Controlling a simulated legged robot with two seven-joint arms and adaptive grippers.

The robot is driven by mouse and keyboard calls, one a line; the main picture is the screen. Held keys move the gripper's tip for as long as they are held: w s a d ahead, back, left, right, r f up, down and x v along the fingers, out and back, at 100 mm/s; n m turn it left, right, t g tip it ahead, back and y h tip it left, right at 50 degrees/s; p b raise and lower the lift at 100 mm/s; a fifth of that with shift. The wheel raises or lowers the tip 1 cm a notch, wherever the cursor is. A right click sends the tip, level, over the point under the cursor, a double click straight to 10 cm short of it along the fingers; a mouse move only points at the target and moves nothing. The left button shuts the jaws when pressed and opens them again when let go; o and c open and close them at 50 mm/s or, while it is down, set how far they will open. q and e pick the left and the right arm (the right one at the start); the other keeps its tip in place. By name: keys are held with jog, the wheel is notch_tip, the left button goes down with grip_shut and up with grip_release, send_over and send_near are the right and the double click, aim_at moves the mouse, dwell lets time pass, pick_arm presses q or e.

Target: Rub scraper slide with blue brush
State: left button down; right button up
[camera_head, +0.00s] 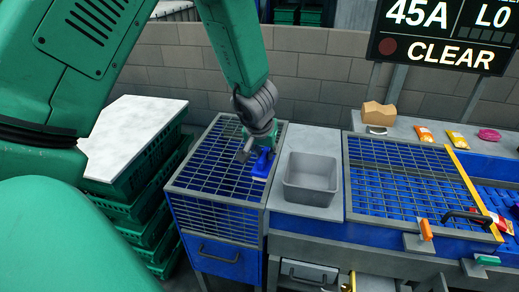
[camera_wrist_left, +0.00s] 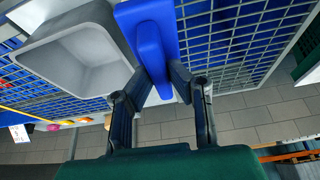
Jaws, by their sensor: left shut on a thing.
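My left gripper (camera_head: 262,143) is shut on a blue brush (camera_head: 263,166), holding it at the right edge of the left grid-topped blue cabinet (camera_head: 215,165), beside the grey bin (camera_head: 311,178). The brush points down, with a pale strip at its lower end; I cannot tell whether it touches the surface. In the left wrist view my gripper fingers (camera_wrist_left: 162,82) close around the blue brush (camera_wrist_left: 150,38), and the grey bin (camera_wrist_left: 75,50) is at left. I cannot tell which part is the scraper slide. My right gripper is not in view.
Colourful packets (camera_head: 457,139) and a cardboard box (camera_head: 379,113) lie behind. Green crates (camera_head: 150,215) under a white top stand at left.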

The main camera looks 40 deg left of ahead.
pick_arm(q)
jog(key=s+d+r+m+h, duration=0.1)
jog(key=s+d+m, duration=0.1)
jog(key=d, duration=0.7)
jog(key=s+d+r+m+h, duration=0.1)
jog(key=s+d+r+m, duration=0.1)
jog(key=d, duration=0.7)
jog(key=shift+s+m+t, duration=0.3)
jog(key=shift+s+m, duration=0.3)
jog(key=shift+s, duration=0.55)
jog(key=shift+f, duration=0.1)
